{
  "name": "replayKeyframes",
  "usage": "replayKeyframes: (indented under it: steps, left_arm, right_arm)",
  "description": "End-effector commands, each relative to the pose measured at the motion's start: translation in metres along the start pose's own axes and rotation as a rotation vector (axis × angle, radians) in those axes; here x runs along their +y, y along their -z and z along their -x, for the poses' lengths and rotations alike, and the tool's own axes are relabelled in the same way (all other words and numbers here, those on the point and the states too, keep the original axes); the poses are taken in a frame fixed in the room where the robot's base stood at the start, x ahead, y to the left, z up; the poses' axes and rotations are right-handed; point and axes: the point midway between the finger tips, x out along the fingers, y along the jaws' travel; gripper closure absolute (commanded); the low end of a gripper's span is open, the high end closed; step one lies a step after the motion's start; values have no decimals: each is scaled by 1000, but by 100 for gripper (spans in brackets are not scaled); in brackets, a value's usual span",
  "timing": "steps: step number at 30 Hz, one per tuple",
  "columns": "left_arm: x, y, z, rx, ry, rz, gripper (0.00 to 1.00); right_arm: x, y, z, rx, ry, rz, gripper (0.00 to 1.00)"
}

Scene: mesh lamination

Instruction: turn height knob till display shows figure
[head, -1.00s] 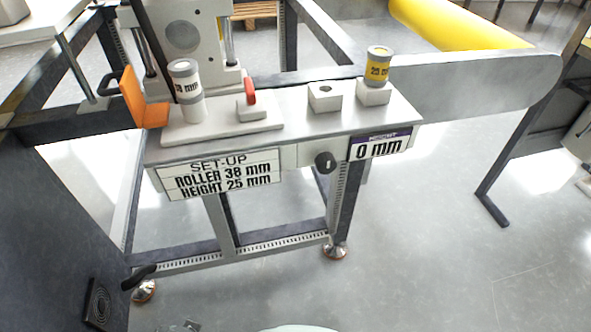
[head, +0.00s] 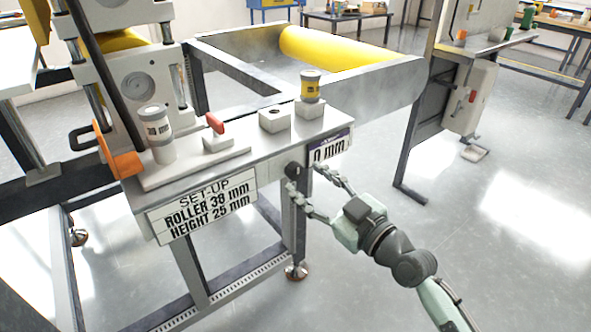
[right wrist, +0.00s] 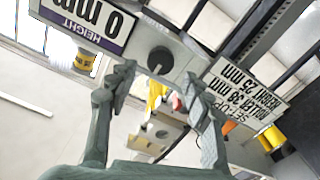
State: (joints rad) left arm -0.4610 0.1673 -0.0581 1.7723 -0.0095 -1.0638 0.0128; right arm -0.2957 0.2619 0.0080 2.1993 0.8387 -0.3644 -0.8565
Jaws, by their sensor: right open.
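The dark round height knob (head: 292,170) is on the front face of the machine's table, left of the height display (head: 331,150), which reads 0 mm. The set-up sign (head: 205,207) reads roller 38 mm, height 25 mm. My right gripper (head: 302,178) is open in front of the knob, its fingertips spread to either side. In the right wrist view the knob (right wrist: 159,60) shows upside down between and beyond the open fingers, with nothing held. Whether a finger touches it I cannot tell. My left gripper is out of view.
On the table top are a white 38 mm roller (head: 157,140), a red-handled piece (head: 216,130), an empty white holder (head: 274,120) and a yellow-banded 25 mm roller (head: 311,87) in another holder. A large yellow roll (head: 330,50) lies behind. Floor at the right is clear.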

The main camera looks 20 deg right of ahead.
Motion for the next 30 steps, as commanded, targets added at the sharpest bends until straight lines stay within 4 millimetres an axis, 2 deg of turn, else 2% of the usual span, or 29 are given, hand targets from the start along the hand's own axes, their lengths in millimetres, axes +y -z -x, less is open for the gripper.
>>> replayKeyframes:
  steps: [3, 9, 19, 30]
  left_arm:
    - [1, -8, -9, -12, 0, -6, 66]
    - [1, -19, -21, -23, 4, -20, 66]
    - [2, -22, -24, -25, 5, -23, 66]
    - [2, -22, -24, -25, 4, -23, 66]
  right_arm:
    - [1, 2, -21, 1, -2, -3, 50]
    - [0, 0, -43, -2, 0, -1, 50]
    - [0, -2, -47, -4, 1, -1, 50]
    - [0, -2, -47, -4, 1, -1, 94]
